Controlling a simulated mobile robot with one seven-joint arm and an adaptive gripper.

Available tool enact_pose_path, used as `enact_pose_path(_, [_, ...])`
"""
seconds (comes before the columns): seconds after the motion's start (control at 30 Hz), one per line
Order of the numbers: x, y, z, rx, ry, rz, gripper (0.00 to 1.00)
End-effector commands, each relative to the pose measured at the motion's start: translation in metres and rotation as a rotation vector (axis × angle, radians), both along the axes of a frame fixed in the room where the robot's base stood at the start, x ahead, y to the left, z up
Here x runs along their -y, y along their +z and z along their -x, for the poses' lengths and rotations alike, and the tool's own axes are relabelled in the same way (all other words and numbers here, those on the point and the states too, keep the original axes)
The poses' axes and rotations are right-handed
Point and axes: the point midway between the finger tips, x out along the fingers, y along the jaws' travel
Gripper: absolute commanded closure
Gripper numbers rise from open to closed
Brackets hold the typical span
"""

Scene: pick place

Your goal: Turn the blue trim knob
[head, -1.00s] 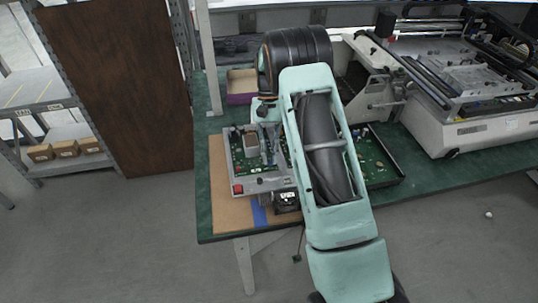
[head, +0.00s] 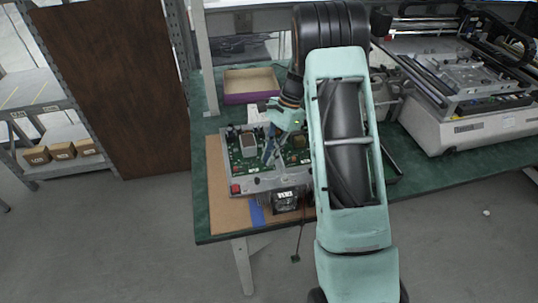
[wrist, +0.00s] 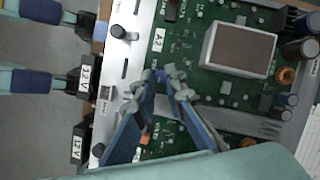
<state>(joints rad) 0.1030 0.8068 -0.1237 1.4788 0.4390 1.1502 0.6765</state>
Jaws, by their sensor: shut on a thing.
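A green circuit board (head: 248,160) sits in a grey metal frame on the bench, and it fills much of the wrist view (wrist: 205,84). My gripper (head: 268,160) reaches down onto the middle of the board from above. In the wrist view my gripper (wrist: 160,80) has its two fingertips close together, with the blue trim knob (wrist: 161,75) showing as a small blue patch between them. The fingers are shut on the knob and hide most of it. The knob cannot be made out in the head view.
A large grey shielded block (wrist: 240,50) stands on the board near the fingers. Black 12V plugs (wrist: 83,75) line the frame's edge. A red button (head: 236,188) is at the frame's corner. An open box (head: 250,85) lies behind, and a large machine (head: 470,100) stands right.

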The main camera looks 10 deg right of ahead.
Motion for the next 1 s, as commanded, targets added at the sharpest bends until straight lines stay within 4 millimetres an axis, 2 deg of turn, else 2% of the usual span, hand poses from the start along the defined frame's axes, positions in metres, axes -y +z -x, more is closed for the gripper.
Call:
enact_pose_path(0.6, [0.0017, 0.0001, 0.0061, 0.0, -0.542, 0.001, 1.0])
enact_pose_path(1.0, [0.0013, -0.0001, 0.0072, 0.0, -0.711, 0.001, 1.0])
